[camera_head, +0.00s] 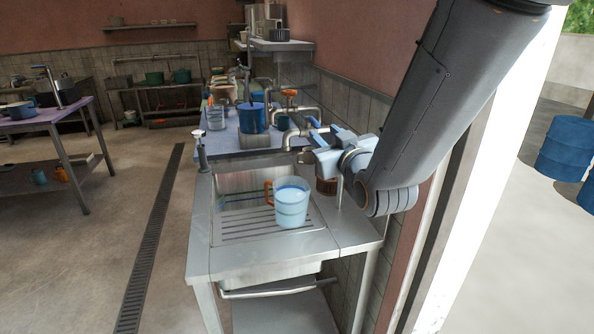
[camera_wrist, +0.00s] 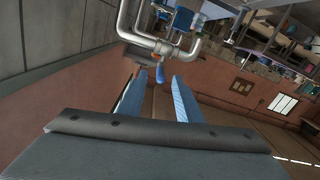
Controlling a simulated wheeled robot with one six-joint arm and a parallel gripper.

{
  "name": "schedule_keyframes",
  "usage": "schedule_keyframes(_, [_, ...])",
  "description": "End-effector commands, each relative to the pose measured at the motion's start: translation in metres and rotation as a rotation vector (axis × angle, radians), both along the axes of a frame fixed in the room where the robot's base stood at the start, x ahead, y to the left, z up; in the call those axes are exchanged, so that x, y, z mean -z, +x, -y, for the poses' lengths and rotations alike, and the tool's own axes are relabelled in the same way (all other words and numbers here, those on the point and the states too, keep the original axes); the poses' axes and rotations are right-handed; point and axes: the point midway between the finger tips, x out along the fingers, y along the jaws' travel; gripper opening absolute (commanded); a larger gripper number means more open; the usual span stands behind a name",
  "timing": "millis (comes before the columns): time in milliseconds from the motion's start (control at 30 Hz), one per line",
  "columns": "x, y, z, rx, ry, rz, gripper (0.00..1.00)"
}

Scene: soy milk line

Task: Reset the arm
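My arm reaches in from the upper right of the head view. My gripper (camera_head: 310,138) is held above the back right of the metal sink (camera_head: 228,262), near the bent pipes (camera_head: 296,132). In the wrist view my gripper (camera_wrist: 157,92) shows two blue fingers standing apart, with nothing held between them. Beyond the fingertips a pipe (camera_wrist: 146,42) and a small blue piece (camera_wrist: 160,74) show; I cannot tell how far away they are.
A light blue mug (camera_head: 291,204) with an orange handle stands upright on the sink. A blue pot (camera_head: 251,118) and a clear bottle (camera_head: 215,117) stand on the counter behind. A wall lies close on the right. The floor to the left is clear up to a purple-topped table (camera_head: 60,117).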

Motion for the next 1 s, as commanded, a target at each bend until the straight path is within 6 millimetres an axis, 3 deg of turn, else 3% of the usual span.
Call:
schedule_keyframes(133, [0.028, -0.001, 0.02, 0.039, -0.025, -0.131, 0.32])
schedule_keyframes(267, [0.075, -0.014, 0.052, 0.102, -0.059, -0.353, 0.32])
schedule_keyframes(467, [0.143, -0.066, 0.104, 0.211, -0.091, -0.73, 0.32])
schedule_keyframes(600, [0.177, -0.121, 0.135, 0.288, -0.099, -0.997, 0.32])
schedule_keyframes(800, [0.199, -0.199, 0.163, 0.372, -0.096, -1.313, 0.32])
schedule_keyframes(1000, [0.202, -0.239, 0.171, 0.408, -0.092, -1.464, 0.32])
